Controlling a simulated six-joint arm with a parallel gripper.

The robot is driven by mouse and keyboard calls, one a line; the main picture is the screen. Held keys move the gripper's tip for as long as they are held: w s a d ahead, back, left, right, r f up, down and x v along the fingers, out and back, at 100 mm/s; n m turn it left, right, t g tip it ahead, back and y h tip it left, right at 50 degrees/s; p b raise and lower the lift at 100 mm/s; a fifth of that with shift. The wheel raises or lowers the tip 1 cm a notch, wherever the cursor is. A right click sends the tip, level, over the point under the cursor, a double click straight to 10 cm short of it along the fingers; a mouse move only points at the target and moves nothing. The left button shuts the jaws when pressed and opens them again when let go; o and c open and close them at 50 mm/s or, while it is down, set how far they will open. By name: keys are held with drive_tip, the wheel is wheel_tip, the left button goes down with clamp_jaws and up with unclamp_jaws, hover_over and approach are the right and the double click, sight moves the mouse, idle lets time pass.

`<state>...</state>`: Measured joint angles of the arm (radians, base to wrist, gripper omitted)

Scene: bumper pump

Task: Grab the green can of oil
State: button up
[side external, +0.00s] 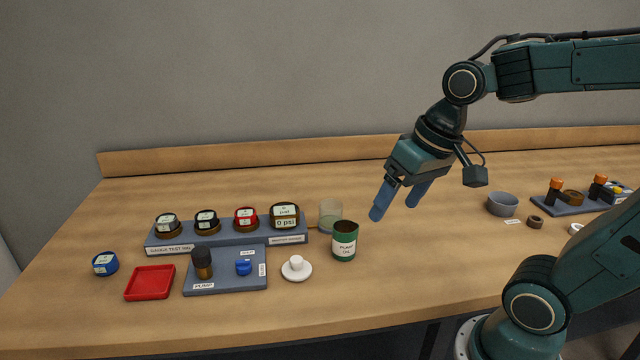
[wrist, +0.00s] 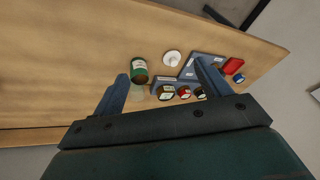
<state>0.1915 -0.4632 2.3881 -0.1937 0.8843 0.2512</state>
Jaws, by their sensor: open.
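The green can of oil (side external: 345,242) stands upright on the wooden bench in the side external view, with a pale label reading "PUMP OIL". It also shows in the wrist view (wrist: 139,70), just beyond the tip of the left finger. My gripper (side external: 396,206) is open and empty in the side external view, raised above the bench to the right of the can and apart from it. Both blue fingers show in the wrist view (wrist: 163,75), spread wide with nothing between them at their tips.
A clear cup (side external: 330,214) stands close behind the can. A white knobbed lid (side external: 297,268) lies left of it. A gauge rack (side external: 170,244), a pump base (side external: 225,284) and a red tray (side external: 150,283) stand further left. A grey bowl (side external: 503,204) is at the right.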

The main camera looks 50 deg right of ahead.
drive_tip(key=w+d+f+m+g+y, duration=0.2)
drive_tip(key=w+d+f+m, duration=0.1)
drive_tip(key=w+f+m, duration=0.15)
drive_tip(key=m+t+y, duration=0.1)
drive_tip(key=m+y, duration=0.6)
drive_tip(key=m, duration=0.4)
approach(334, 249)
drive_tip(key=s, duration=0.2)
drive_tip(key=s+d+f, duration=0.1)
drive_tip(key=s, duration=0.3)
drive_tip(key=shift+d+f, duration=0.2)
drive_tip(key=shift+d, duration=0.1)
drive_tip(key=w+m+t, duration=0.1)
drive_tip(key=w+f+m+t, duration=0.1)
drive_tip(key=m, duration=0.1)
drive_tip(key=w+a+f+m+t+y, duration=0.1)
drive_tip(key=m, duration=0.1)
drive_tip(key=shift+a+t, duration=0.1)
drive_tip(key=shift+t, duration=0.3)
drive_tip(key=shift+w+a+m+t+y, duration=0.2)
drive_tip(key=shift+w+m+t+y, duration=0.1)
drive_tip(key=shift+w+m+t, duration=0.25)
drive_tip(key=shift+x, duration=3.7)
drive_tip(key=shift+s+f, duration=0.15)
drive_tip(key=c, duration=1.2)
